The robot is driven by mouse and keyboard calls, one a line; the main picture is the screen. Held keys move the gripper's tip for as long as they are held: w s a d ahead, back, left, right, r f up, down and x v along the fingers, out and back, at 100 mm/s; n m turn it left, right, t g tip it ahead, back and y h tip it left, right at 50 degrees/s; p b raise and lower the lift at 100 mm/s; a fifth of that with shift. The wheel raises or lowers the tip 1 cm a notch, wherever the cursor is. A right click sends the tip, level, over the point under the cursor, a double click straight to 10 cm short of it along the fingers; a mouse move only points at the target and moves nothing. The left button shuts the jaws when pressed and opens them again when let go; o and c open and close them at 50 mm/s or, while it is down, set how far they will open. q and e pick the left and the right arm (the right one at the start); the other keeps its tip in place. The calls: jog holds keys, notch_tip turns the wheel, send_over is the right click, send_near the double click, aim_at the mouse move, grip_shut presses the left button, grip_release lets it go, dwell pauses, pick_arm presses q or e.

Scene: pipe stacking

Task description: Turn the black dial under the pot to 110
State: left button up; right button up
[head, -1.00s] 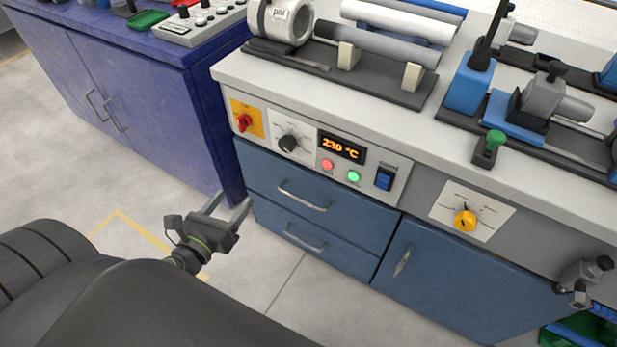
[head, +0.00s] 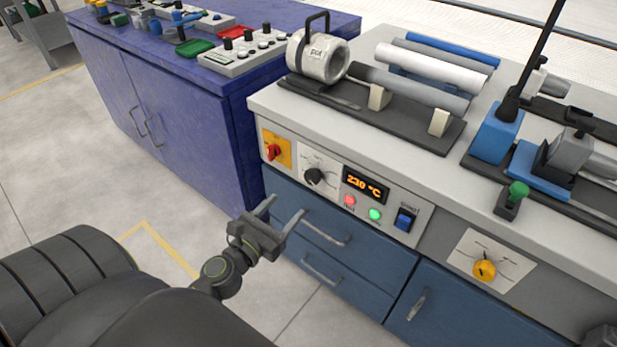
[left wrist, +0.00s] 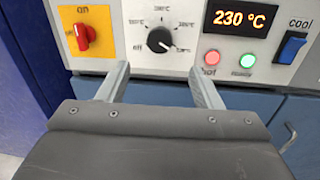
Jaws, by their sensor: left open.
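The black dial (head: 314,176) is on the grey front panel below the pot (head: 319,58). It also shows in the left wrist view (left wrist: 160,40), where its pale pointer mark points to the lower right. Small temperature labels ring it, too blurred to read surely. The orange display (left wrist: 241,18) reads 230 °C. My left gripper (head: 284,208) is open and empty, in front of the drawers, below the dial. In the left wrist view its fingers (left wrist: 158,68) are spread below the dial, one to each side, not around it. My right gripper is barely visible at the bottom right corner.
A red switch (left wrist: 83,36) on a yellow plate is left of the dial. Red (left wrist: 211,58) and green (left wrist: 247,61) buttons and a blue switch (left wrist: 291,47) are to its right. A yellow knob (head: 484,270) is farther right. Drawer handles (head: 325,229) stick out below.

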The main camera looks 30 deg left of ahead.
aim_at(310, 180)
pick_arm(q)
jog(key=w+p, duration=0.2)
jog(key=w, duration=0.9)
pick_arm(e)
notch_tip(310, 180, down, 6)
jog(key=s+d, duration=0.1)
jog(key=s, duration=0.1)
jog(key=shift+s+d+f, duration=0.15)
jog(key=shift+s+d, duration=0.1)
jog(key=shift+d, duration=0.1)
pick_arm(q)
jog(key=c, duration=1)
jog(key=shift+p, duration=0.3)
pick_arm(e)
jog(key=shift+h, duration=0.3)
